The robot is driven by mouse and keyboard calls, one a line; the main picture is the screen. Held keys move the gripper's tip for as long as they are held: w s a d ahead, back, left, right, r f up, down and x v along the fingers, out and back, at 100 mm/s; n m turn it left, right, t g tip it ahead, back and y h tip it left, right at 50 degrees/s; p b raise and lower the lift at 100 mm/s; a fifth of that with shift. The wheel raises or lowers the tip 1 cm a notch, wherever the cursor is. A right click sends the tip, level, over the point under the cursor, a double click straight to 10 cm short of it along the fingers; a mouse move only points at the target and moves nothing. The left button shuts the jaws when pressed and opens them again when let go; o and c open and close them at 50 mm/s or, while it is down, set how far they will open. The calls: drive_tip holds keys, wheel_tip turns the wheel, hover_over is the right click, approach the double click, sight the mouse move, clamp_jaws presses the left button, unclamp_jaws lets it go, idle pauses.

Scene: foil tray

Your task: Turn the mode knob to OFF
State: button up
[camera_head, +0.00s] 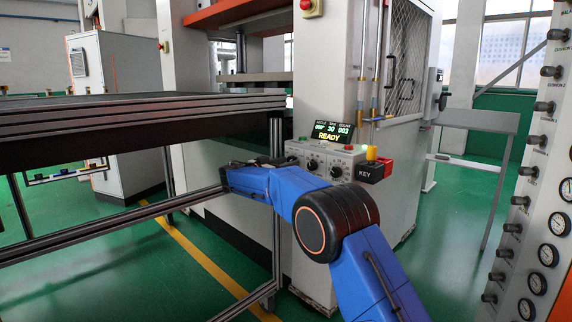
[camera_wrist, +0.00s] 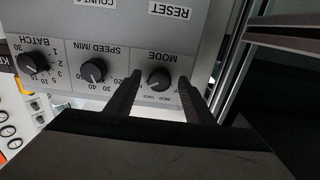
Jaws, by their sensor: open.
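The mode knob (camera_wrist: 159,79) is a small black knob on the grey control panel (camera_wrist: 120,60), under the label MODE, which appears upside down in the wrist view. A white pointer mark seems to show at its lower left, but the small position labels are too blurred to read surely. My gripper (camera_wrist: 160,77) is open, with one dark finger on each side of the knob. I cannot tell whether either finger touches it. In the head view my gripper (camera_head: 279,161) is at the left end of the panel (camera_head: 345,155) and hides the mode knob.
The speed knob (camera_wrist: 92,71) and batch knob (camera_wrist: 33,63) sit beside the mode knob. In the head view a display (camera_head: 331,132) reading READY is above the panel, and a KEY box (camera_head: 370,172) is at its right. A dark frame table (camera_head: 140,115) stands close at left.

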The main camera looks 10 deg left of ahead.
drive_tip(key=shift+c, duration=0.6)
drive_tip(key=c, duration=0.9)
drive_tip(key=shift+n, duration=0.4)
drive_tip(key=n, duration=2.3)
